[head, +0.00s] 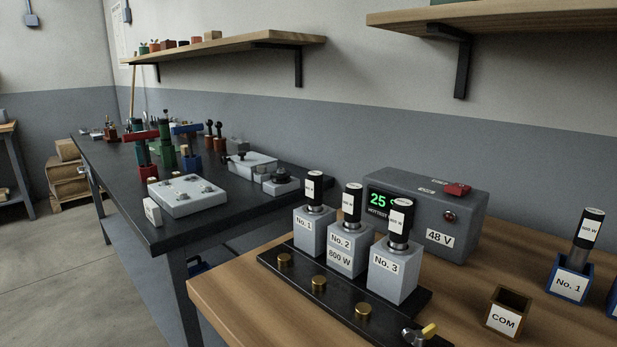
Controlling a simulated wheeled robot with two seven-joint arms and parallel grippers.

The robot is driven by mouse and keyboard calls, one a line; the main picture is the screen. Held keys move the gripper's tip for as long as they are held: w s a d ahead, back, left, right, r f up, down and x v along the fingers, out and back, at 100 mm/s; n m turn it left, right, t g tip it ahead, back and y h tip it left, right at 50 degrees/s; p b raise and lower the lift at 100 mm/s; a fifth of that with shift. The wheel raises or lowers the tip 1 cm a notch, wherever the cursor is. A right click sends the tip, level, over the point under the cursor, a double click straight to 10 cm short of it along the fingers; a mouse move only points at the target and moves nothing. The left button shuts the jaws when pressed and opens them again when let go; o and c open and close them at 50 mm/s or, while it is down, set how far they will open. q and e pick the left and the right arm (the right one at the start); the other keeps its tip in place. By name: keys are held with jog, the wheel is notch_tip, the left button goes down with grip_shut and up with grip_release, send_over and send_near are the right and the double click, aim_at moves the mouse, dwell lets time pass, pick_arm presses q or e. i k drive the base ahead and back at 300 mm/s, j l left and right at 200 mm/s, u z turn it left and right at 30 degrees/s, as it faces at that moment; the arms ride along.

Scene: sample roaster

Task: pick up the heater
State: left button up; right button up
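Several black-topped cylinders with white wattage labels look like heaters; I cannot tell which one the task means. One heater (587,229) stands slightly tilted in a blue holder marked No. 1 (568,279) at the right. Three more stand upright in grey blocks: a heater (314,187) in block No. 1 (311,236), a heater (351,203) in block No. 2 (345,250), and a heater (400,219) in block No. 3 (392,272). Their wattage print is too small to read surely. Neither of my grippers is in view.
A grey 48 V control box (436,208) with a green 25 display stands behind the blocks. The blocks sit on a black base (335,292) with brass knobs and a yellow-levered part (428,331). A COM holder (508,311) stands right. A dark bench (232,216) holds tools at left.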

aim_at(352, 199)
jog(key=k, duration=1.05)
